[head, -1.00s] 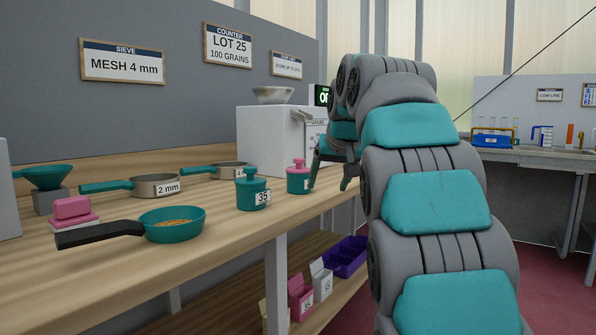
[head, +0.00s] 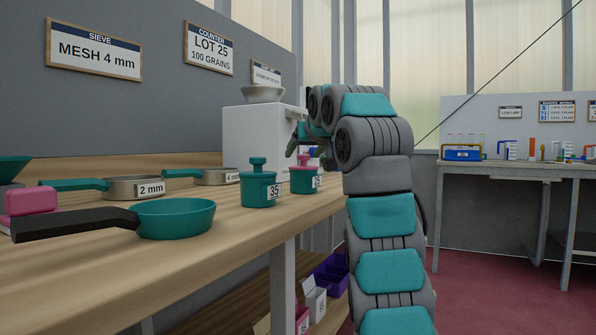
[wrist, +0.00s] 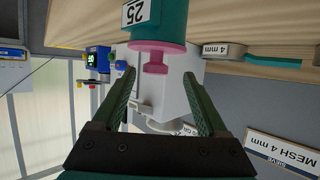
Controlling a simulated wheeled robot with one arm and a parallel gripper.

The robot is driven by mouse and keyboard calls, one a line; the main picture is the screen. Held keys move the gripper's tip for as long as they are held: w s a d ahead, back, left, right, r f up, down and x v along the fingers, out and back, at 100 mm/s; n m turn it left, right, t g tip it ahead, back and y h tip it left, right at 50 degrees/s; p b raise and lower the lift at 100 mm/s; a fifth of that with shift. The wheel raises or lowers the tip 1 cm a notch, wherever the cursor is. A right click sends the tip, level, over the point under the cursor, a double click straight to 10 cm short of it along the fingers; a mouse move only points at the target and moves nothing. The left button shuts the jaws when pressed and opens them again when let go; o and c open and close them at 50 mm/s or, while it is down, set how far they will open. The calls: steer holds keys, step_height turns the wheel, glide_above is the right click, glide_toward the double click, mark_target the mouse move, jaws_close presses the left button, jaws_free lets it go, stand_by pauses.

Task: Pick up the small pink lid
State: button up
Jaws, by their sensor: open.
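The small pink lid (head: 304,161) sits on a teal canister labelled 25 (head: 302,181) on the wooden bench. In the wrist view, which is upside down, the lid (wrist: 155,60) shows its disc and knob below the canister (wrist: 158,22). My gripper (wrist: 158,76) is open, with one finger on each side of the knob's line in that view. Nothing is held between the fingers. In the head view my gripper (head: 307,151) is at the lid, partly behind my arm. I cannot tell whether the fingers touch the knob.
A teal canister labelled 35 (head: 258,188) with a teal lid stands left of the pink-lidded one. A teal pan (head: 176,219), a 2 mm sieve (head: 148,188) and a 4 mm sieve (head: 216,177) lie farther left. A white machine (head: 258,133) stands behind.

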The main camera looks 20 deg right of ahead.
steer(key=x, duration=0.4)
steer(key=p+x, duration=0.1)
steer(key=x, duration=0.1)
steer(key=shift+w+d+f, duration=0.1)
steer(key=shift+d+f, duration=0.15)
steer(key=shift+d, duration=0.1)
steer(key=shift+c, duration=0.3)
jaws_close()
